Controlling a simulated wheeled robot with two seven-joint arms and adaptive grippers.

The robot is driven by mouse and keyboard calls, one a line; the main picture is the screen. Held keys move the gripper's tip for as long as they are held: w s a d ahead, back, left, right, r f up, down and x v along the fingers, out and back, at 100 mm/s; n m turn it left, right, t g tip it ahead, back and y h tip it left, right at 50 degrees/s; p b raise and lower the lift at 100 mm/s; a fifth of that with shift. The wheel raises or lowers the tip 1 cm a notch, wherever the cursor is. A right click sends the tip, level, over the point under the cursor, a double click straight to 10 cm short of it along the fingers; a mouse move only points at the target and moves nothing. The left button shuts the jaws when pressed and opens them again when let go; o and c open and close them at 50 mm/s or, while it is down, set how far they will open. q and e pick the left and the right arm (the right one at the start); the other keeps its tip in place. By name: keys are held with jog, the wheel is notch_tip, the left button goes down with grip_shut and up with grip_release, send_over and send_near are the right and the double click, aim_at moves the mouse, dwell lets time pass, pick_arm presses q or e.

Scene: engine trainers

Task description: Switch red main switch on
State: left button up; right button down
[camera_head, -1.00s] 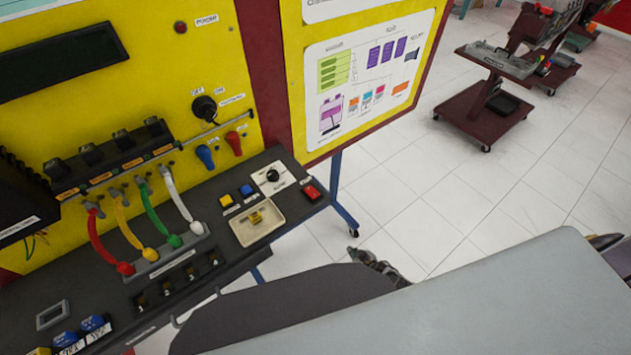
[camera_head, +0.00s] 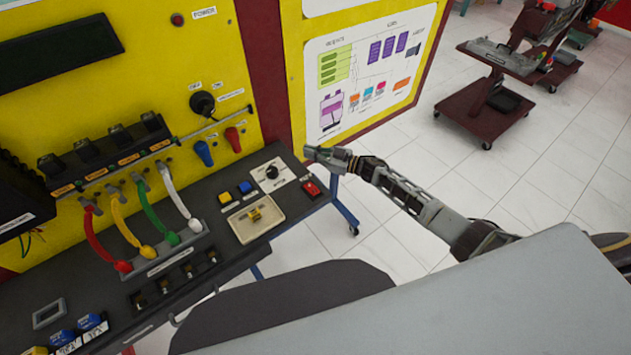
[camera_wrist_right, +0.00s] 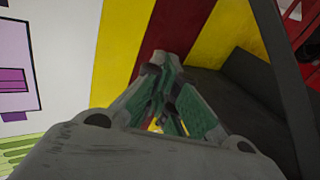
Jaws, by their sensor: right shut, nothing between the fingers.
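A red switch (camera_head: 312,188) sits at the right end of the dark console, beside a white plate with a black knob (camera_head: 272,172). Whether it is on or off is too small to tell. My right gripper (camera_head: 312,153) comes in from the right, shut and empty. It appears just above and beyond the red switch, apart from it, in front of the dark red panel edge. In the right wrist view its fingers (camera_wrist_right: 165,105) are together, and a red part at the top right corner may be the switch. My left gripper is not in view.
A red lever (camera_head: 233,138) and a blue lever are on the yellow panel (camera_head: 150,60). Colored cables (camera_head: 118,235) arch at the left.

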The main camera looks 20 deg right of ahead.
jog(key=s+a+r+n+g+y, duration=0.1)
jog(key=s+a+r+n+g, duration=0.15)
jog(key=r+n+g, duration=0.35)
jog(key=s+a+r+n+g+y, duration=0.1)
jog(key=s+a+r+n+g, duration=0.2)
jog(key=r, duration=0.5)
jog(key=s+d+r+g+h+b, duration=0.1)
jog(key=s+d+r+g+h, duration=0.5)
jog(key=s+d+h, duration=0.1)
jog(key=shift+s+d+n+h, duration=0.35)
jog(key=shift+s+h, duration=0.25)
jog(key=shift+s, duration=0.7)
jog(key=shift+a, duration=0.1)
